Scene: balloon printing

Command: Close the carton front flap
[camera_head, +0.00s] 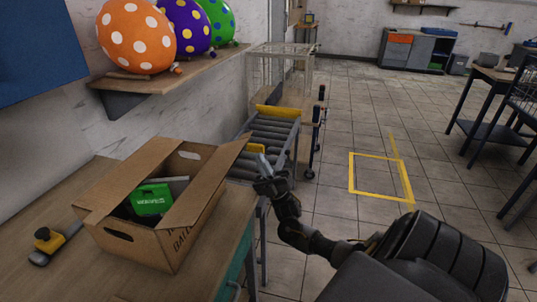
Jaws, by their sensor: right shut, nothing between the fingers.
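The open cardboard carton (133,247) stands on the wooden table at the lower left. A long flap (203,186) on its right side, towards my right arm, slants up and outward. Another flap (118,182) on its left side also stands open. Inside lie a green box (151,199) and something grey behind it. My right gripper (262,165) is just right of the upper end of the right-side flap; it is shut and empty. I cannot tell whether it touches the flap. My left gripper is not in view.
A yellow and black tape dispenser (48,240) lies on the table (98,279) left of the carton. A roller conveyor (272,135) stands behind my right gripper. Dotted balloons (136,38) sit on a wall shelf (150,85). The floor on the right has a yellow marked square (380,156).

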